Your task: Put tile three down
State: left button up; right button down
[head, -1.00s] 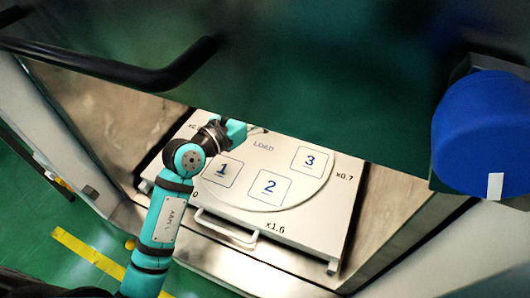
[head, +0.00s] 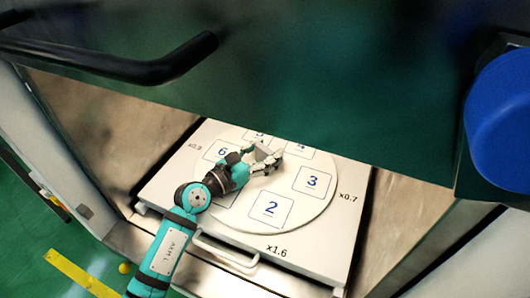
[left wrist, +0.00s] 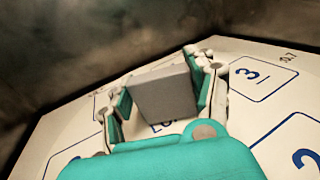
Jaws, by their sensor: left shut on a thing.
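My left gripper (head: 266,158) is over the middle of a round white plate (head: 236,216), near its LOAD print. It is shut on a plain grey tile (left wrist: 166,95), which shows between the fingers in the left wrist view (left wrist: 163,88). The face I see bears no number. The tile looks tilted, and I cannot tell whether it touches the plate. The square marked 3 (head: 313,182) lies bare to the right of the gripper. The square marked 2 (head: 271,208) is also bare. The square marked 1 is hidden by my arm. My right gripper is out of view.
The plate sits on a white tray (head: 334,214) with a front handle (head: 225,254), between metal walls. A dark green panel with a black bar (head: 150,70) hangs over the back. A blue knob (head: 505,118) is at the right.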

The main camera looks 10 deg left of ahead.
pick_arm(q)
jog(key=shift+f, duration=0.1)
jog(key=shift+f, duration=0.25)
jog(key=o, duration=1.3)
jog(key=shift+s+r, duration=0.1)
jog(key=shift+r, duration=0.4)
jog(key=b+v, duration=0.1)
jog(key=v, duration=1)
jog(key=shift+f+b, duration=0.2)
jog(key=shift+b, duration=0.15)
jog(key=shift+s+a+r, duration=0.15)
jog(key=shift+s+a, duration=0.05)
jog(key=shift+s, duration=0.2)
